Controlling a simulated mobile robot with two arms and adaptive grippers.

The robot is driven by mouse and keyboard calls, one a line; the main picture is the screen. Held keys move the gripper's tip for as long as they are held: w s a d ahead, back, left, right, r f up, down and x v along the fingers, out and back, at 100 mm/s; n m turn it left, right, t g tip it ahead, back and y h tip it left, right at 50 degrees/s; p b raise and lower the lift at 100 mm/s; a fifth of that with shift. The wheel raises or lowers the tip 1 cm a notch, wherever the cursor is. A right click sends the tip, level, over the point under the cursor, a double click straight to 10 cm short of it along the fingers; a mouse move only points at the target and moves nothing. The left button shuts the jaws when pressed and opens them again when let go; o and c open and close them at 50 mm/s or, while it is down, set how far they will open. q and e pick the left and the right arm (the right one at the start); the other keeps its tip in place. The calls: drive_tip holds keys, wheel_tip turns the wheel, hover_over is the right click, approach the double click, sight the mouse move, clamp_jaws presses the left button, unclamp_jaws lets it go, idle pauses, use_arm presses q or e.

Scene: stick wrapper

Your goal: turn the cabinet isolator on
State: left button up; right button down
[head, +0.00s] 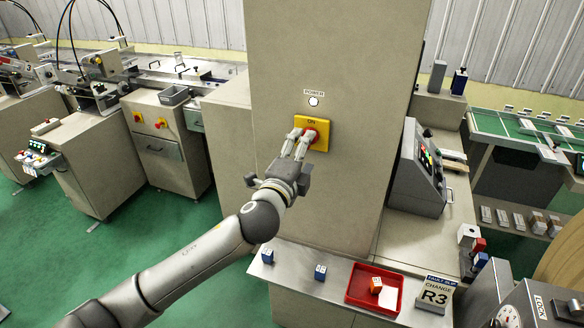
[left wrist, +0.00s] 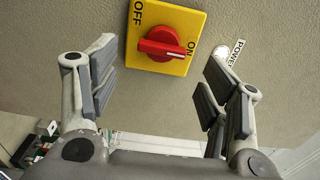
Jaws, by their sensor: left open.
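The cabinet isolator is a yellow plate (head: 326,143) with a red rotary knob (head: 321,128) on the front of the beige cabinet (head: 345,55). In the left wrist view, the plate (left wrist: 192,20) reads OFF and ON, and the red knob's (left wrist: 163,45) handle lies in line with ON. A white round lamp (head: 313,101) sits under the POWER label. My left gripper (head: 301,136) is open in front of the plate, its fingertips overlapping the knob's left side in the head view. In the wrist view its fingers stand either side of the knob, apart from it. My right gripper is not in view.
A grey control box (head: 415,170) stands right of the cabinet. The cabinet face around the plate is clear.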

use_arm(q)
drive_tip(key=v, duration=0.7)
drive_tip(key=shift+s, duration=0.2)
